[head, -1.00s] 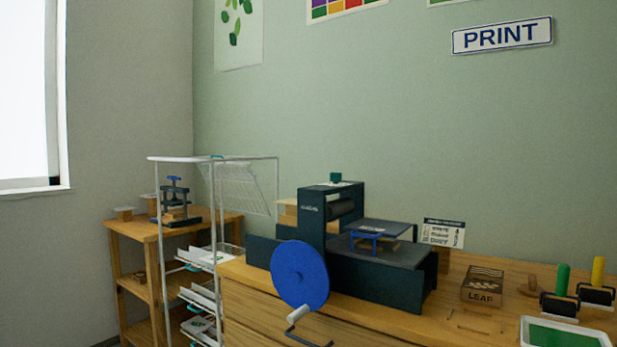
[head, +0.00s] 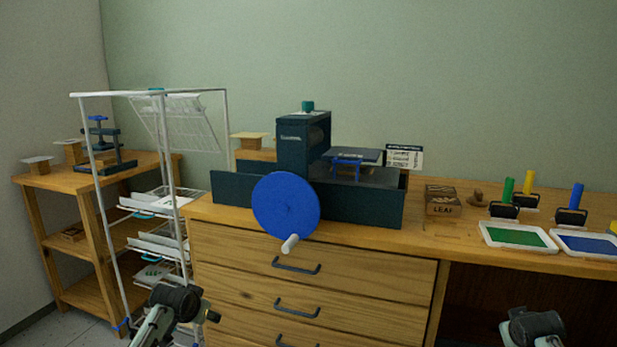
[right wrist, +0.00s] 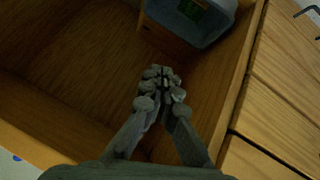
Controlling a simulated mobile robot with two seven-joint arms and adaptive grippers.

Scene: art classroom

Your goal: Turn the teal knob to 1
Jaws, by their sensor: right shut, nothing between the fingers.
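The teal knob (head: 307,106) is a small upright cap on top of the dark press tower (head: 303,145) in the head view. Its markings are too small to read. No gripper is near it. My right gripper (right wrist: 163,80) shows in the right wrist view, shut and empty, in front of the open wooden bay under the counter. In the head view only part of my right arm shows at the bottom right. Part of my left arm shows at the bottom left; its fingers cannot be made out.
The press has a large blue wheel (head: 286,206) with a white handle at its front. A white drying rack (head: 150,94) stands to its left. A LEAF block (head: 443,203), rollers and ink trays (head: 519,251) lie to its right. A grey bin (right wrist: 190,20) is inside the bay.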

